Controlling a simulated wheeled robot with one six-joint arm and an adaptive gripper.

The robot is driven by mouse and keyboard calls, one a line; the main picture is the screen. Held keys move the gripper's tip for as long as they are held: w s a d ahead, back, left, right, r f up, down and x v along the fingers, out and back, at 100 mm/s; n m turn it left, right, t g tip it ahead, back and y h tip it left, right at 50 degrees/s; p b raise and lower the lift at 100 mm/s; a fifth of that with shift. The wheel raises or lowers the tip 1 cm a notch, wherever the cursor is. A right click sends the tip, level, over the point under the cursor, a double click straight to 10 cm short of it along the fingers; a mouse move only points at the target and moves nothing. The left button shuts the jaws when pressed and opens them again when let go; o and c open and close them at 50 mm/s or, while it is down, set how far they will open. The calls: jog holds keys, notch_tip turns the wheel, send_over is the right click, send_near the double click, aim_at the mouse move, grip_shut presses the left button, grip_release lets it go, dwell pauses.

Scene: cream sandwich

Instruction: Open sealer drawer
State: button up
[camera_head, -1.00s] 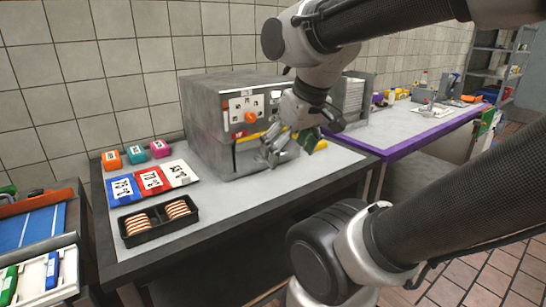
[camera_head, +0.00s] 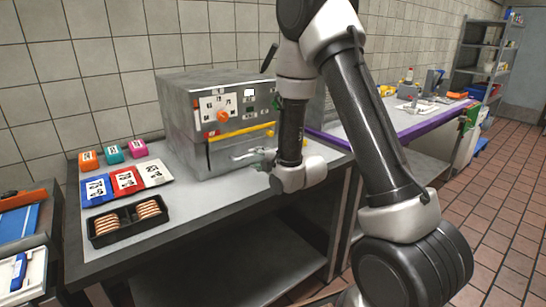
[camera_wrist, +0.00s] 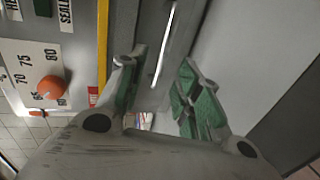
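The sealer (camera_head: 190,120) is a grey metal box on the table, with an orange knob (camera_head: 222,115) and a yellow bar (camera_head: 240,132) across its front. The front panel (camera_head: 225,155) below the bar looks flush, but my arm hides its right part. My gripper (camera_head: 255,156) is low in front of this panel, pointing left. In the wrist view the two green-padded fingertips (camera_wrist: 160,85) are spread, with a gap between them. The yellow bar (camera_wrist: 103,45) and knob (camera_wrist: 50,88) are on the left there. A thin bright strip (camera_wrist: 165,45) shows beyond the fingers; I cannot tell whether they touch it.
A purple-edged table (camera_head: 420,128) stands at the right. The floor at the right is clear.

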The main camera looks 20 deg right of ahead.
aim_at(250, 156)
jog(key=shift+s+d+f, duration=0.1)
jog(key=shift+d+f, duration=0.05)
jog(key=shift+f, duration=0.2)
jog(key=shift+n, duration=0.3)
jog(key=x, duration=0.7)
jog(key=shift+w+r, duration=0.1)
jog(key=shift+w, duration=0.25)
jog(key=shift+c, duration=0.4)
grip_shut()
